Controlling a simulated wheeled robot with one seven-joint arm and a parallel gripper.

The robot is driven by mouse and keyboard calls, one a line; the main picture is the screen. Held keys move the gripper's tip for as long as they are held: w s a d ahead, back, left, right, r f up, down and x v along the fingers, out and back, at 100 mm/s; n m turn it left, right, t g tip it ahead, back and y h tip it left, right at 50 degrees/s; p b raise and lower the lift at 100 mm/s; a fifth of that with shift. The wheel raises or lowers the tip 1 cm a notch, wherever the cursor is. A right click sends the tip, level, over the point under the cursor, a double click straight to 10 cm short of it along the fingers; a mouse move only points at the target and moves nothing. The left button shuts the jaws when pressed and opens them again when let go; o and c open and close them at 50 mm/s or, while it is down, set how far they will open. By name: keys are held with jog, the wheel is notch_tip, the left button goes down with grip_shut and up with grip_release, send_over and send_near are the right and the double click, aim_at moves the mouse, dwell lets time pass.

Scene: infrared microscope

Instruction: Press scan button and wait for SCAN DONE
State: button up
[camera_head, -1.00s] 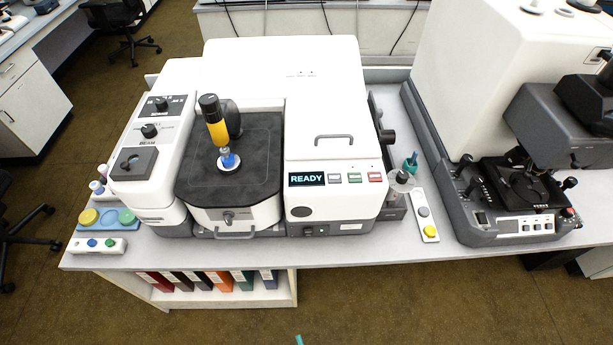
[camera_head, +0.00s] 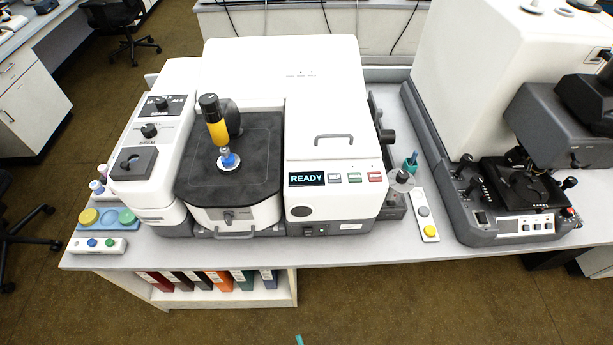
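The infrared microscope (camera_head: 262,60) is a white instrument on the bench. Its dark display (camera_head: 306,179) reads READY in cyan letters. To the right of the display, on the same front panel, is a row of three buttons: a grey-white one (camera_head: 334,178), a green one (camera_head: 354,177) and a red one (camera_head: 375,176). Their labels are too small to read, so I cannot tell which is the scan button. My gripper is not clearly in view; a small teal tip shows at the bottom edge, and I cannot tell what it is.
A second instrument (camera_head: 460,90) stands at the right. A small panel with a yellow button (camera_head: 430,231) lies between the instruments. A yellow and black column (camera_head: 216,125) rises over the black stage (camera_head: 258,150). A switch box (camera_head: 97,245) sits at the left front. The floor before the bench is clear.

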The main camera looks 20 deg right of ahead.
grip_shut()
dwell(1.8)
